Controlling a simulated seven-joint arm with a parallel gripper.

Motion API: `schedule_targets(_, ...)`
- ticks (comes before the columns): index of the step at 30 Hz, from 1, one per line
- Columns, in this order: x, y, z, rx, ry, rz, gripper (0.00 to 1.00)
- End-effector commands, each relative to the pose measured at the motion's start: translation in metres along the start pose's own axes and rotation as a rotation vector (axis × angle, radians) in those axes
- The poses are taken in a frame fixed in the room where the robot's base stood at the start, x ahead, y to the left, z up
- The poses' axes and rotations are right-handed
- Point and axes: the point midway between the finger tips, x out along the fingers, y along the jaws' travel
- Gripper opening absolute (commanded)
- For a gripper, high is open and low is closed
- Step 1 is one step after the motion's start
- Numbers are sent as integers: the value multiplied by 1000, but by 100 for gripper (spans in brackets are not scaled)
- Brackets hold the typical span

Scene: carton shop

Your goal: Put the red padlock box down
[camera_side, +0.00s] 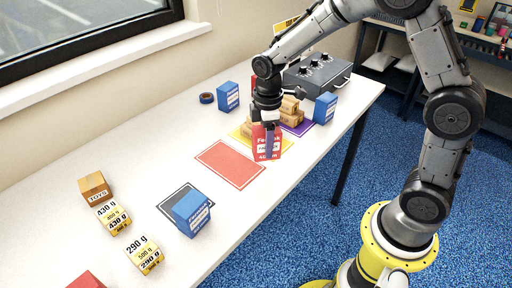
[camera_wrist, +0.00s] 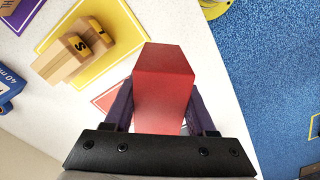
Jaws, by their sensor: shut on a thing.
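My gripper (camera_side: 267,128) points down and is shut on the red padlock box (camera_side: 266,148), which has white lettering. The box overlaps the front edge of the yellow mat (camera_side: 238,132) in the side view, just right of the red mat (camera_side: 229,166). I cannot tell how far its bottom is from the table. In the wrist view the red box (camera_wrist: 162,80) sits between both fingers of the gripper (camera_wrist: 160,112). A corner of the red mat (camera_wrist: 104,98) shows at its left.
Cardboard boxes (camera_side: 290,106) stand behind my gripper, near the purple mat (camera_side: 299,129). Blue boxes stand at the back (camera_side: 229,96), right (camera_side: 326,107) and on the dark mat (camera_side: 192,213). A dark device (camera_side: 317,76) sits behind. The red mat is bare.

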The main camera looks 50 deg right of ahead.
Motion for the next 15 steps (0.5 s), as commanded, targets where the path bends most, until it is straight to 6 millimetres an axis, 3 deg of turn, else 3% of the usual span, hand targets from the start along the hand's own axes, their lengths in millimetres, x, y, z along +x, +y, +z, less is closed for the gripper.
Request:
schedule_targets(6,22,34,-8,411,0,0,0)
schedule_targets(15,22,52,-20,791,2,1,0)
